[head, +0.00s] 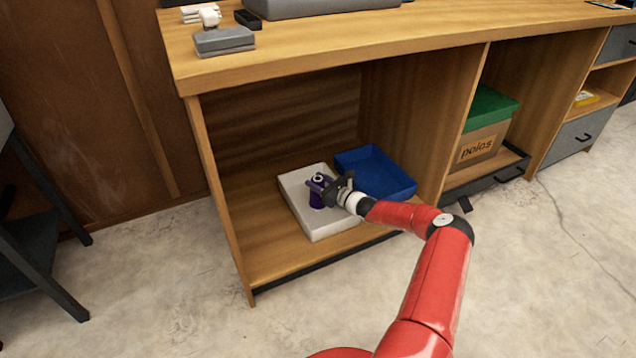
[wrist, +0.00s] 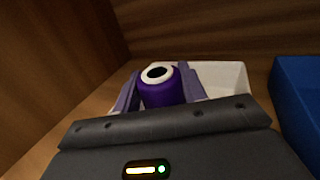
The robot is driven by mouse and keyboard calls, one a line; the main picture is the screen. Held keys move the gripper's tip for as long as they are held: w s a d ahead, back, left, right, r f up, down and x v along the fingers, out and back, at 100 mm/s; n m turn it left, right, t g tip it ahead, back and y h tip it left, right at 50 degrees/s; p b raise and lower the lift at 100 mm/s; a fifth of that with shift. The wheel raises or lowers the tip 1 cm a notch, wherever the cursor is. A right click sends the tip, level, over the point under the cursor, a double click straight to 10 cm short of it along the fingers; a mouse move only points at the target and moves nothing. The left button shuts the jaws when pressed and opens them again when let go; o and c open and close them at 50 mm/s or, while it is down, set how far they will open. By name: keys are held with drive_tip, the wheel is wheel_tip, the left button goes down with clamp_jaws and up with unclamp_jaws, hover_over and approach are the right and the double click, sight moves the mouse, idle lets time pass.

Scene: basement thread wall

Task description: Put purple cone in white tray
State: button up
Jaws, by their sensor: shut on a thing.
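The purple cone (head: 317,193) is a purple thread cone with a white top and a dark hole. It stands about upright between the fingers of my gripper (head: 325,187), which is shut on it. The wrist view also shows the cone (wrist: 162,91) between the two fingers (wrist: 160,92). The white tray (head: 322,233) lies on the floor of the open shelf bay, and the cone is over or in it. I cannot tell whether the cone's base touches the tray floor. The wrist view shows the white tray's far part (wrist: 226,76) behind the cone.
A blue tray (head: 385,166) stands right beside the white tray, at the back right. The bay is bounded by a wooden top (head: 330,50), a left side panel (head: 217,200) and a divider (head: 462,110). A green-lidded box (head: 484,135) sits in the neighbouring bay.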

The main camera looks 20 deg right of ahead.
drive_tip(key=o, duration=1.3)
drive_tip(key=shift+o, duration=0.2)
drive_tip(key=shift+r, duration=0.1)
